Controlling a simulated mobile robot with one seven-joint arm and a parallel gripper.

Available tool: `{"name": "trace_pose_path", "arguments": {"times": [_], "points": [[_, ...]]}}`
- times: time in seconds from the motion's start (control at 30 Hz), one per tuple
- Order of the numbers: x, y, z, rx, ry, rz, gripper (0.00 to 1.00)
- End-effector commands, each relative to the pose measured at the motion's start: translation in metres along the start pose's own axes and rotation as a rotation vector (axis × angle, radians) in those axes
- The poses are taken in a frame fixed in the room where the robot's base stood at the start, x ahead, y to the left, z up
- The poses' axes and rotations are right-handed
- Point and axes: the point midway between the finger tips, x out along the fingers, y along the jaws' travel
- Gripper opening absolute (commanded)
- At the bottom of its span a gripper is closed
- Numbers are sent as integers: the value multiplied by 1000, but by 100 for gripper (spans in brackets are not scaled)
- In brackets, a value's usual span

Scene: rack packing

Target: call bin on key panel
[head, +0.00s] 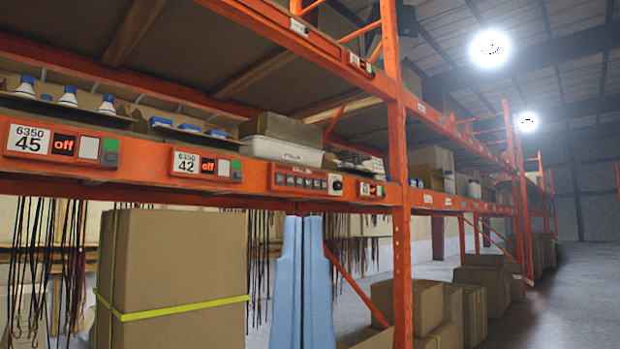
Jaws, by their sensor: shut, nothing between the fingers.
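The key panel (301,181) is a row of small dark keys on the orange shelf beam, left of the upright post. Left on the beam, label units read "6350 45 off" (62,145) and "6350 42 off" (206,164).
A white bin (284,151) stands on the shelf above the panel. White bottles with blue caps (67,97) stand at left. A large strapped carton (180,270) is left of my gripper, with dark straps hanging behind. An orange post (401,240) stands right; the aisle floor (560,300) is clear.

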Motion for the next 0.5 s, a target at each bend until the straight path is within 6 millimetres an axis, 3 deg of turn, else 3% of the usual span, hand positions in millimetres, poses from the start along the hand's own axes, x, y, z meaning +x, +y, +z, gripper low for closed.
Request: {"name": "trace_pose_path", "arguments": {"times": [0.03,0.5], "points": [[21,0,-20,0,1,0,0],[139,0,-132,1,1,-1,0]]}}
